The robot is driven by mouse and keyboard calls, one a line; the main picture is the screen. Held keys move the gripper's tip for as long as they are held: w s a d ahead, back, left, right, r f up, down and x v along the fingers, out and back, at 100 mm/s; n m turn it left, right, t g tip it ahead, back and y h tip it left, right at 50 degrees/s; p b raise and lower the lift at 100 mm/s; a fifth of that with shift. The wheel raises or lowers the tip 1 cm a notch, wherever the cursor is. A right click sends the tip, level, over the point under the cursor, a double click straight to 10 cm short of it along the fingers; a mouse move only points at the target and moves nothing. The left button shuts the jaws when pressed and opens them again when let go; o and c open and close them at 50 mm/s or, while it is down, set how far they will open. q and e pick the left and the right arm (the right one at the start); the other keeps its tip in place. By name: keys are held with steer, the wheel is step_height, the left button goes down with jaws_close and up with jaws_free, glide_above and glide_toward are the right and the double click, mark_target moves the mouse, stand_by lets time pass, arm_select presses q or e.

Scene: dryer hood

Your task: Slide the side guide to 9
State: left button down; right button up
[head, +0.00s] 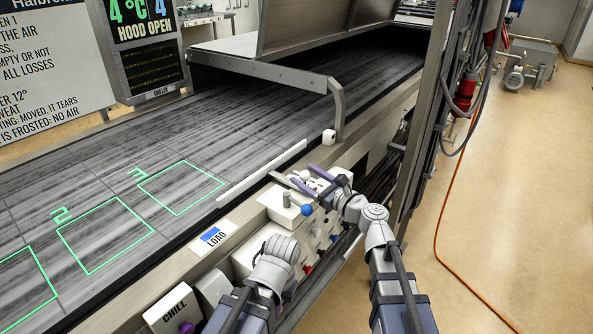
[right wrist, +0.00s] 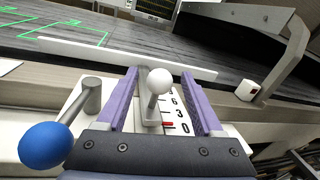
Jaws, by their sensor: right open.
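The side guide's lever has a white ball knob (right wrist: 159,80) on a short post, over a scale marked 0, 3 and 6 (right wrist: 180,112). A red pointer (right wrist: 168,124) sits between 0 and 3, nearer 0. The rest of the scale is hidden. A long white rail (head: 262,172) lies along the belt edge and also shows in the wrist view (right wrist: 100,52). My right gripper (right wrist: 160,73) is open, its purple fingers on either side of the knob with gaps. It also shows in the head view (head: 306,180). My left gripper does not show; only part of that arm does.
A blue ball lever (right wrist: 45,148) stands close left of my right gripper. A grey hood bracket (head: 337,105) and white block (head: 328,136) stand beyond. The belt (head: 110,155) carries green outlines. A LOAD label (head: 212,238) and CHILL box (head: 172,311) lie nearer.

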steer(key=shift+x, duration=2.05)
jaws_close()
